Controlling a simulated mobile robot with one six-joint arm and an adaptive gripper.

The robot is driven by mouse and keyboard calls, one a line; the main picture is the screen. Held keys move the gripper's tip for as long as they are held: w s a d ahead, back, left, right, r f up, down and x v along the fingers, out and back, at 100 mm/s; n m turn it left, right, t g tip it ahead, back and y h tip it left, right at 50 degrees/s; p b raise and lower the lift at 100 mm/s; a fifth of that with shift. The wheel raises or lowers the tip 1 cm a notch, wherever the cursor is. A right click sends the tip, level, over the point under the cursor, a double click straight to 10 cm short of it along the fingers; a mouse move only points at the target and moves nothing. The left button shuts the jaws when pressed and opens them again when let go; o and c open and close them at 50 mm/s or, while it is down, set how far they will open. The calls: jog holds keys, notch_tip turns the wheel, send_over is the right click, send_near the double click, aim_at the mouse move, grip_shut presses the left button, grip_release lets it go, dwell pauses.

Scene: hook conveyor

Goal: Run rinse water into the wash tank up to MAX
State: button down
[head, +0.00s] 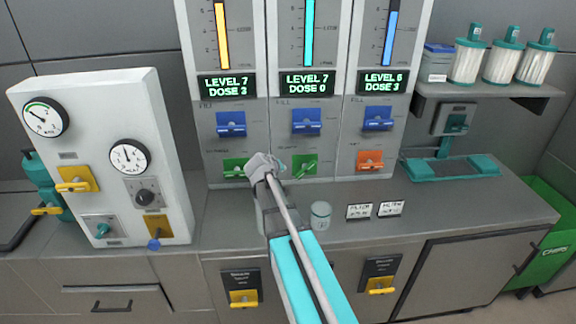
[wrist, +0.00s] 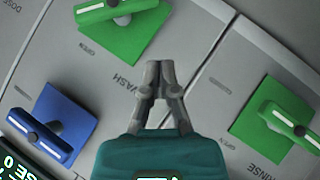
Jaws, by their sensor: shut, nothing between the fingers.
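My gripper (head: 262,165) is shut and empty, close before the panel between the left and middle lower green valves. In the wrist view its closed tips (wrist: 158,72) are beside the word WASH. A green valve handle (wrist: 295,124) with the label RINSE is at the right there, and another green valve (wrist: 110,12) is at the top left. A blue lever (wrist: 45,135) is at the lower left. In the head view the middle green valve (head: 305,167) has a tilted handle; the left one (head: 234,168) sits just left of my gripper. MAX marks are not legible.
A jar (head: 320,215) stands on the counter (head: 440,212). A gauge box (head: 95,150) stands left.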

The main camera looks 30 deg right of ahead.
jog(key=p+v, duration=0.2)
jog(key=v, duration=0.4)
jog(key=shift+a+f, duration=0.15)
jog(key=shift+a, duration=0.25)
dwell(7.0)
